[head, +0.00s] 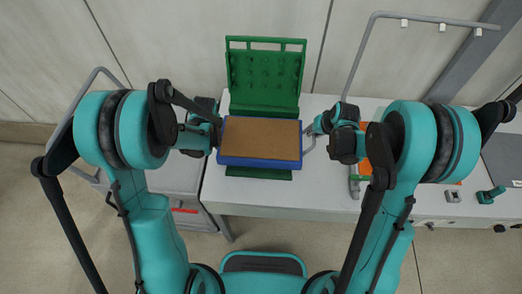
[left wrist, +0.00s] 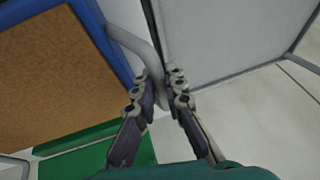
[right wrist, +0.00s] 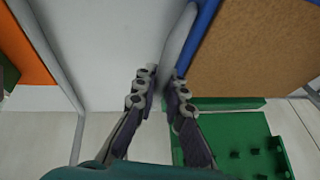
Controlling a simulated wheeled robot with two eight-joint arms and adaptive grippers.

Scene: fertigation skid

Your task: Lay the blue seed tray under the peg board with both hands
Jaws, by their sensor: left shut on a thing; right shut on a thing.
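The blue seed tray (head: 260,163), filled with flat brown material, is level in front of the green peg board (head: 264,75). The board leans back with pegs on its face, and a green strip of it shows beyond the tray's near edge. My left gripper (head: 216,136) is shut on the tray's grey left handle, which shows in the left wrist view (left wrist: 135,45). My right gripper (head: 314,130) is shut on the grey right handle, seen in the right wrist view (right wrist: 181,38). I cannot tell whether the tray touches the surface beneath.
The white bench (head: 270,200) is clear in front of the tray. A grey bent rail (head: 372,40) with white clips rises at the right. An orange item (head: 366,160) lies partly hidden behind my right arm. A small teal object (head: 490,195) sits far right.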

